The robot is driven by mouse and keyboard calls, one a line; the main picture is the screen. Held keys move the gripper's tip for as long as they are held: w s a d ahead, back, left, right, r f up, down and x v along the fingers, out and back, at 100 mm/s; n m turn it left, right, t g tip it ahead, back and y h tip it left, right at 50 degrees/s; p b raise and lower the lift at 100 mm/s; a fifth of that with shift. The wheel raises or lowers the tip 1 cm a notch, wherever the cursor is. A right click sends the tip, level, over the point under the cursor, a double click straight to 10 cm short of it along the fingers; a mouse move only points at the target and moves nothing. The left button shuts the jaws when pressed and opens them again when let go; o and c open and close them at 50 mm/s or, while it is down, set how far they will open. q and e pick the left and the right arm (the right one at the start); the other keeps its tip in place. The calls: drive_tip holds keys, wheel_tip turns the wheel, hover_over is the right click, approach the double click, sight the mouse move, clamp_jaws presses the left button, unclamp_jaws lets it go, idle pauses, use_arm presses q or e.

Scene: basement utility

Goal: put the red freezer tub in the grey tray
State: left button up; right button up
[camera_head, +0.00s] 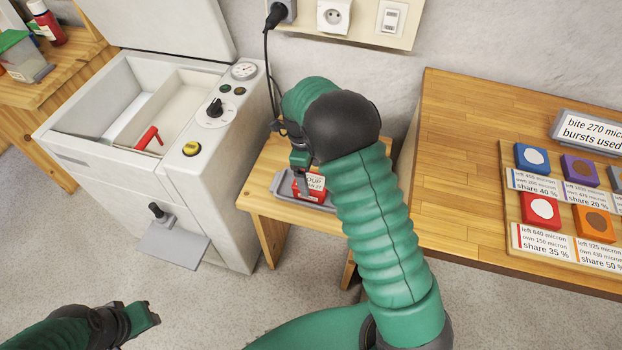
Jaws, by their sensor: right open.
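The red freezer tub (311,194), with a white label reading "SOUP", stands upright in the grey tray (281,185) on the small wooden table. My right gripper (303,172) is open and points down at the tub's upper left side. It overlaps the tub in the view, and I cannot tell whether the fingers touch it. My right arm hides part of the tray's right side. My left gripper (152,314) is low at the left, above the floor and well away from the tub. Whether its jaws are apart does not show.
A wooden bench (460,150) with coloured blocks on labelled cards is at the right. A black cable hangs from the wall socket behind my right gripper.

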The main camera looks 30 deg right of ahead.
wheel_tip(320, 180, up, 8)
drive_tip(key=p, duration=0.1)
drive_tip(key=s+a+f+n+t, duration=0.1)
drive_tip(key=s+a+n, duration=0.4)
drive_tip(key=n, duration=0.9)
drive_tip(key=s+a+n+t, duration=0.2)
drive_tip(key=s+a+n, duration=0.4)
drive_tip(key=s+n, duration=0.5)
drive_tip(key=n, duration=0.2)
drive_tip(key=shift+s+a+f+n+t+y, duration=0.2)
drive_tip(key=shift+f+n+t+y, duration=0.1)
drive_tip(key=shift+f+n+y, duration=0.1)
drive_tip(key=w+p+v, duration=0.2)
drive_tip(key=p+v, duration=0.8)
drive_tip(key=shift+r, duration=0.45)
drive_tip(key=shift+w+f, duration=0.1)
drive_tip(key=shift+w, duration=0.05)
